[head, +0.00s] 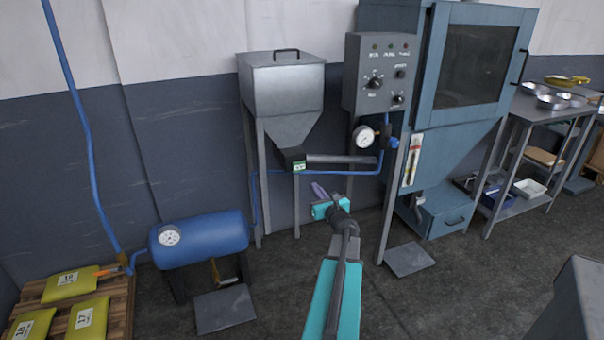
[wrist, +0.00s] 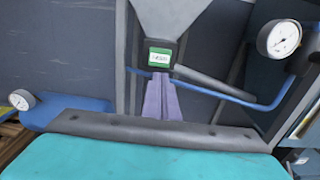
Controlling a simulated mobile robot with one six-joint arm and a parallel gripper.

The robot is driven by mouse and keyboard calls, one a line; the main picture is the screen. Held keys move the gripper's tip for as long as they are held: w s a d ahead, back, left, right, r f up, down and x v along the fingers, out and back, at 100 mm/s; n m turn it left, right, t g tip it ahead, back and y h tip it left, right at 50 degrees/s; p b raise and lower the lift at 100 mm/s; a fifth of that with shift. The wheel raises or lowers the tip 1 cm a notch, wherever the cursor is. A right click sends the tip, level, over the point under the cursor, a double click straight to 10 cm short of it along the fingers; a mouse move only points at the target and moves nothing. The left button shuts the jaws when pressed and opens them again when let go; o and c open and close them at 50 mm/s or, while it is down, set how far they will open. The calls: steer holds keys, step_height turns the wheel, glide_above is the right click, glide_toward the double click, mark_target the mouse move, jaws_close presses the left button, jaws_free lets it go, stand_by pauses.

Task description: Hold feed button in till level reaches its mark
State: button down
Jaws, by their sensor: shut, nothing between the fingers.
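The grey control box (head: 381,75) has several small lamps, knobs and a dark button (head: 400,74); its lettering is too small to read, so I cannot tell whether this is the feed button. A narrow level strip (head: 411,160) with red and yellow marks is on the front of the blue cabinet. My gripper (head: 318,190) has purple fingers, shut and empty, below and in front of the hopper outlet. In the wrist view the fingers (wrist: 161,98) point toward the green-labelled outlet block (wrist: 160,57); I cannot tell if they touch it.
The steel hopper (head: 283,85) stands on legs left of the blue cabinet (head: 470,70). A pressure gauge (head: 364,137) and blue hose are beside it. A blue tank (head: 205,238) and yellow sacks on a pallet (head: 118,300) are left. A shelf table (head: 550,115) with pans is right.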

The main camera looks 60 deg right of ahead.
mark_target(299, 167)
steer(key=shift+w, duration=0.1)
stand_by(0.3)
steer(key=shift+p+x, duration=1.25)
steer(key=shift+x, duration=5.55)
steer(key=shift+d, duration=0.15)
steer(key=shift+w+f, duration=0.1)
